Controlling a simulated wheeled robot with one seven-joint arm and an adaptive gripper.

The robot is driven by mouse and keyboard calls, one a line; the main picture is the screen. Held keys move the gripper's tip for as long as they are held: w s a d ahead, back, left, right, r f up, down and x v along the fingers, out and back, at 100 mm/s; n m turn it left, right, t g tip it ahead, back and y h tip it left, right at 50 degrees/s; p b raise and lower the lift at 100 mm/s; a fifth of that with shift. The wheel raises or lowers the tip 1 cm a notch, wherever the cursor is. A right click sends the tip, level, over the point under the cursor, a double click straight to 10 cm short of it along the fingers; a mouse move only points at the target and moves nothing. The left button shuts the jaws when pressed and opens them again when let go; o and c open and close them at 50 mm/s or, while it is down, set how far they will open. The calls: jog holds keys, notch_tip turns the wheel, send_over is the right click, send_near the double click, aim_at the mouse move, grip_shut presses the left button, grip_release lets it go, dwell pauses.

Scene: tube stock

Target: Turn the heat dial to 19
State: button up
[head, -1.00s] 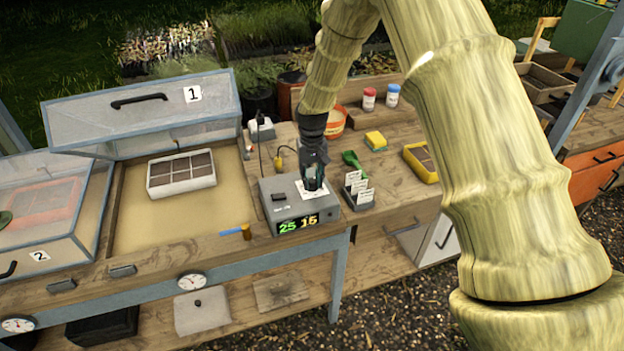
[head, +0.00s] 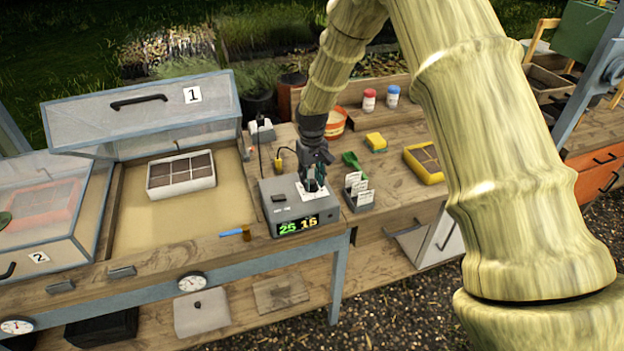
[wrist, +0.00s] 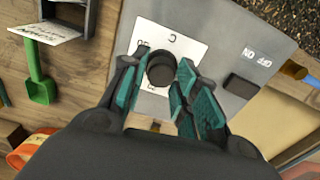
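The grey heat control box (head: 272,208) stands on the bench beside the open propagator. Its front display (head: 297,225) reads 25 in green and 15 in yellow. The black round heat dial (wrist: 161,69) sits on a white marked card (wrist: 190,47) on the box top. My gripper (head: 314,186) points down over the dial. In the wrist view its teal-padded fingers (wrist: 164,78) are apart, one on each side of the dial. A gap shows on at least the right side; I cannot tell whether the left finger touches. A black on/off switch (wrist: 240,86) is on the box top.
A label holder (head: 359,195) stands just right of the box, with a green scoop (head: 353,160) behind it. A blue-and-brown tool (head: 236,232) lies at the left. The open lid (head: 145,112) and a seed tray (head: 181,187) are further left.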

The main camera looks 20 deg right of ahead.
aim_at(312, 181)
jog(key=shift+o, duration=1.1)
notch_tip(312, 181, up, 12)
